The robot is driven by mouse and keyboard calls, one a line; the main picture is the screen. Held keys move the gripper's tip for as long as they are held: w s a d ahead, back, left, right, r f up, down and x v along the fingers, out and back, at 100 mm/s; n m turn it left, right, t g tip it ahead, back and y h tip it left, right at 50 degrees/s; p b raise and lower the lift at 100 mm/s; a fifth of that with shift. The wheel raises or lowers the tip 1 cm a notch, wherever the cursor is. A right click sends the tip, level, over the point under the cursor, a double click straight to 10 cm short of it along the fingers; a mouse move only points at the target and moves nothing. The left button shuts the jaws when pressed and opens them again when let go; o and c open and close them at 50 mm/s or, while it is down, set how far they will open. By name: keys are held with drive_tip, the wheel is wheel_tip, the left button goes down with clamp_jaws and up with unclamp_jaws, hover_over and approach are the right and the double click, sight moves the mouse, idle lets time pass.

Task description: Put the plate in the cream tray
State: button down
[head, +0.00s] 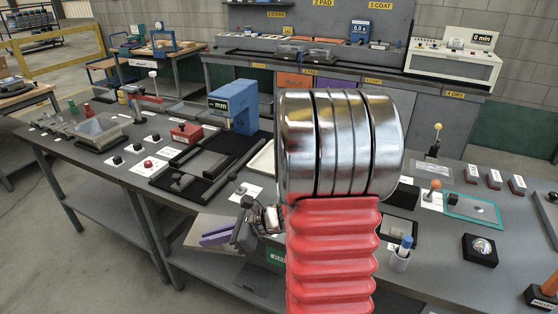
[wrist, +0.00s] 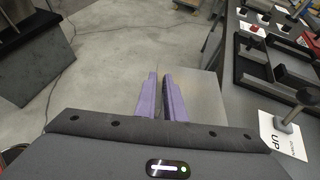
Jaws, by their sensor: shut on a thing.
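My gripper (head: 216,237) has purple fingers and is low in front of the bench in the head view. In the wrist view my gripper (wrist: 160,82) has its fingers close together, shut on the plate.
Black fixtures (head: 190,180), a red block (head: 186,132) and a blue gauge (head: 232,105) stand on the bench, left of the tray. Bare floor (wrist: 95,70) shows beside the bench.

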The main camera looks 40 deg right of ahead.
drive_tip(key=w+a+f+n+g+y, duration=0.1)
drive_tip(key=w+a+f, duration=0.2)
drive_tip(key=a+f, duration=0.2)
drive_tip(key=w+a+f+n+g+y, duration=0.1)
drive_tip(key=w+a+f, duration=0.3)
drive_tip(key=a, duration=0.4)
drive_tip(key=shift+a+f+n+g, duration=0.3)
drive_tip(key=shift+a+f+n, duration=0.05)
drive_tip(key=shift+f+n, duration=0.35)
